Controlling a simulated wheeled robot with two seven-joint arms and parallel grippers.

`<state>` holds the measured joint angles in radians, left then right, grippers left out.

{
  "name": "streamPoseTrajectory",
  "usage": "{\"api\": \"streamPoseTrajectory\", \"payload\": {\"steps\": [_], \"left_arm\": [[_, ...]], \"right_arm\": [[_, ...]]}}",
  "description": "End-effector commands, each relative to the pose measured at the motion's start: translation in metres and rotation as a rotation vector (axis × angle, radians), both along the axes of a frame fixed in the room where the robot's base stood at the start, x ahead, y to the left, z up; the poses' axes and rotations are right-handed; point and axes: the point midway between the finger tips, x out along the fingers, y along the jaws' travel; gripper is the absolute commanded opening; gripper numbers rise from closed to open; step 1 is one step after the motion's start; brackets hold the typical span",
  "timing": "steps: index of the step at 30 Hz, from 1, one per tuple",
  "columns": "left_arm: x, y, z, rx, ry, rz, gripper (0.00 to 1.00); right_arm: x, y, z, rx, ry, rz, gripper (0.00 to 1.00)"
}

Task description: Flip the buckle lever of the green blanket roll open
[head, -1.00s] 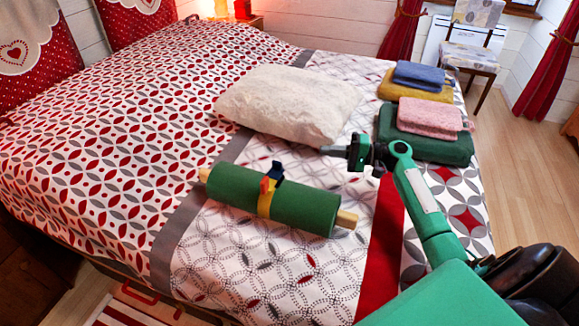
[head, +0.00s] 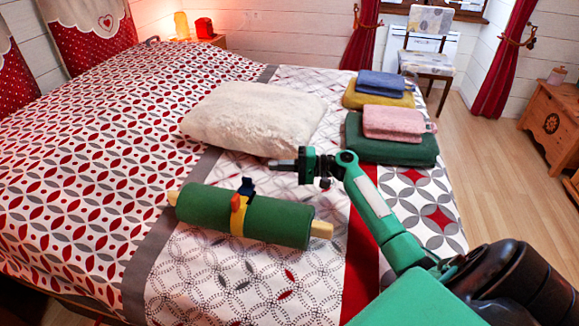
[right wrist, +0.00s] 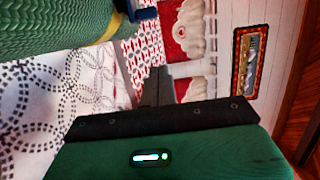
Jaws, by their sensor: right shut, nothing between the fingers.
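The green blanket roll (head: 283,222) lies on the bed around a pale wooden rod whose ends stick out. A yellow strap (head: 238,222) wraps its middle. On the strap stand an orange-red piece (head: 237,204) and a dark blue piece (head: 246,187), which sticks up; I cannot tell for certain which is the lever. My right gripper (head: 273,164) is shut and empty, just beyond and to the right of the blue piece, apart from it. In the right wrist view its fingers (right wrist: 157,85) point past the roll (right wrist: 45,28), with the blue piece (right wrist: 145,12) at the top edge. My left gripper is not in view.
A cream pillow (head: 255,115) lies close behind my right gripper. Folded green (head: 390,150), pink (head: 394,122), yellow (head: 378,98) and blue (head: 383,83) textiles are stacked to the right. The bedspread (head: 215,275) in front of the roll is clear.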

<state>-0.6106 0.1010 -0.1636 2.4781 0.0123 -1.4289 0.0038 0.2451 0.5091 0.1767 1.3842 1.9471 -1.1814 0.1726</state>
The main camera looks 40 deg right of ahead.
Motion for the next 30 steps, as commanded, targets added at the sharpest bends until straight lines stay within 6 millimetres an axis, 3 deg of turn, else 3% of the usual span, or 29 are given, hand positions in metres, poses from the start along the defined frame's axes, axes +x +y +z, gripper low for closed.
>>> {"api": "streamPoseTrajectory", "payload": {"steps": [6, 12, 30], "left_arm": [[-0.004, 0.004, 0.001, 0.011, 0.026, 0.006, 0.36], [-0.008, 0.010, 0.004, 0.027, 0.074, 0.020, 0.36], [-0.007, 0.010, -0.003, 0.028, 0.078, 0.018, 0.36]], "right_arm": [[0.028, 0.038, 0.001, 0.001, -0.001, 0.001, 0.00], [0.006, 0.057, 0.000, 0.000, 0.002, 0.001, 0.00], [0.000, 0.065, 0.000, -0.003, -0.003, -0.001, 0.00]]}}
